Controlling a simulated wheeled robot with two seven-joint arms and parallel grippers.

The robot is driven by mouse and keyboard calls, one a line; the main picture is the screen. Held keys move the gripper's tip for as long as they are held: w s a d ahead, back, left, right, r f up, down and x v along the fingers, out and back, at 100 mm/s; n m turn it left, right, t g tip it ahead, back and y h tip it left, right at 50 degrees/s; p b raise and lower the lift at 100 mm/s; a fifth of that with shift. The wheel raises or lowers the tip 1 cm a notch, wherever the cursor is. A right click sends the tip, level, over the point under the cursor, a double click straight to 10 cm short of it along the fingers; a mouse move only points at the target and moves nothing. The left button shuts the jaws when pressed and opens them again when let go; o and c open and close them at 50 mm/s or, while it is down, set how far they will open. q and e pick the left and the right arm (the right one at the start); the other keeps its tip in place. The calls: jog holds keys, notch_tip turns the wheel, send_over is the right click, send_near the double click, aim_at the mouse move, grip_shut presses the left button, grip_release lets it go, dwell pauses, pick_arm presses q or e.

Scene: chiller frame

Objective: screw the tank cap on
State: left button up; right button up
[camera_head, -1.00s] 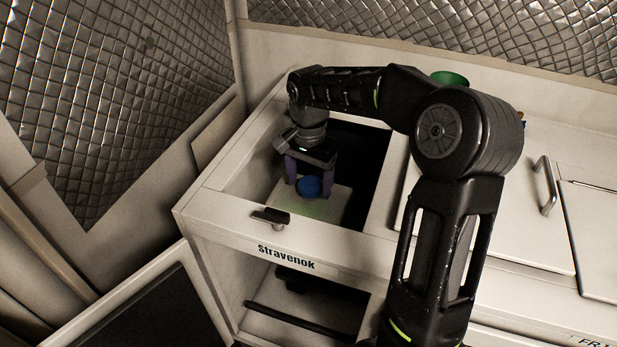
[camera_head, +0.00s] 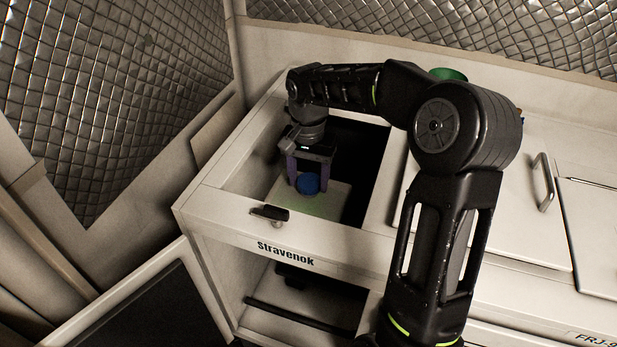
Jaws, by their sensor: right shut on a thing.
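My left gripper is not in view.
The white frame (camera_head: 232,209) labelled Stravenok has rims around the bay and a black latch (camera_head: 270,213) on its front rim. A lid with a metal handle (camera_head: 544,182) lies to the right. A green round thing (camera_head: 448,74) stands behind my arm. Quilted walls close off the left and back.

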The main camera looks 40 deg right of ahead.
jog(key=c, duration=0.4)
jog(key=shift+c, duration=0.2)
jog(key=shift+f+m+b, duration=0.1)
jog(key=shift+m+b, duration=0.25)
jog(key=shift+m, duration=0.55)
jog(key=m, duration=0.3)
jog(key=shift+w+b, duration=0.15)
jog(key=shift+b, duration=0.25)
jog(key=m, duration=0.6)
jog(key=shift+w, duration=0.15)
jog(key=m, duration=0.4)
jog(key=shift+d, duration=0.1)
jog(key=o, duration=1.5)
